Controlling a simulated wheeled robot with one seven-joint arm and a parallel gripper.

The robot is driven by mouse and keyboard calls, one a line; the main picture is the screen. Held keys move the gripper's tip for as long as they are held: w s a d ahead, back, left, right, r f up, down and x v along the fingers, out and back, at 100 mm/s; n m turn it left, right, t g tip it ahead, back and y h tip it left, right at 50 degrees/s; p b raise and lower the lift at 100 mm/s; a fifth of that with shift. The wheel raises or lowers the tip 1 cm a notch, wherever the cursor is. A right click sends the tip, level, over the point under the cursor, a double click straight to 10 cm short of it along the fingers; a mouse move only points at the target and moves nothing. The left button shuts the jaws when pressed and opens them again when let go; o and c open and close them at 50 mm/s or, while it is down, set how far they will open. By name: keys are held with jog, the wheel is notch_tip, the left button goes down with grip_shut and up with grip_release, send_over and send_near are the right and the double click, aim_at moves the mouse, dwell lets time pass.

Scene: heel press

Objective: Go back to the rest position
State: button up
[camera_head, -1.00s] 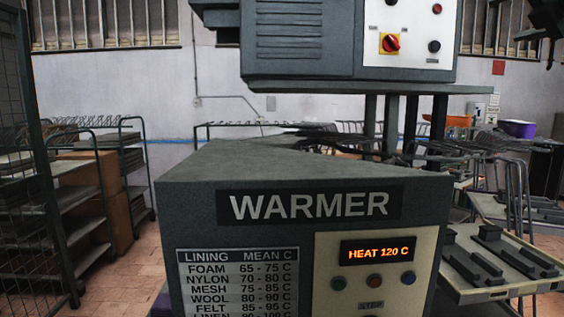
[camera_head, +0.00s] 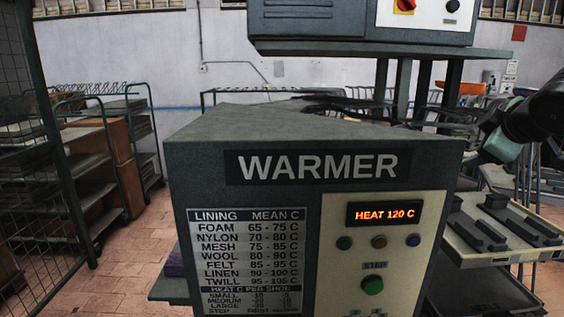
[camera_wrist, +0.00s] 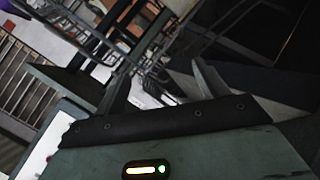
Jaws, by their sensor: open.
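My gripper (camera_wrist: 160,82) shows in the wrist view with its two fingers standing apart and nothing seen between them. Its green body with a small lit bar fills the bottom of that view. In the head view, a dark and teal part of my arm (camera_head: 535,112) is at the right edge, beside the warmer. The fingers cannot be made out there. The warmer (camera_head: 300,130) is a grey-green box in the middle, its display (camera_head: 384,213) reading HEAT 120 C. A chart of linings (camera_head: 248,262) is on its front, left of a green STEP button (camera_head: 372,285).
A grey machine (camera_head: 365,30) on posts stands behind the warmer. A tray with dark blocks (camera_head: 470,255) is at the right, below my arm. A wire cage (camera_head: 45,150) and shelf carts (camera_head: 140,130) stand at the left. Tiled floor (camera_head: 125,270) is open between.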

jog(key=s+a+f+m+g+y, duration=0.1)
jog(key=s+a+f+m+g, duration=0.35)
jog(key=s+f, duration=0.6)
jog(key=s+a+f+m+g+y, duration=0.1)
jog(key=s+a+f+m+g, duration=0.35)
jog(key=s+f, duration=0.55)
jog(key=s+a+n+g+b, duration=0.1)
jog(key=s+a+n, duration=0.2)
jog(key=a, duration=0.6)
jog(key=s+a+f+n+g+b, duration=0.1)
jog(key=s+a+n, duration=0.3)
jog(key=s+a, duration=0.4)
jog(key=shift+s+a+f+y+b, duration=0.2)
jog(key=shift+a+y+b, duration=0.1)
jog(key=shift+a+b, duration=0.15)
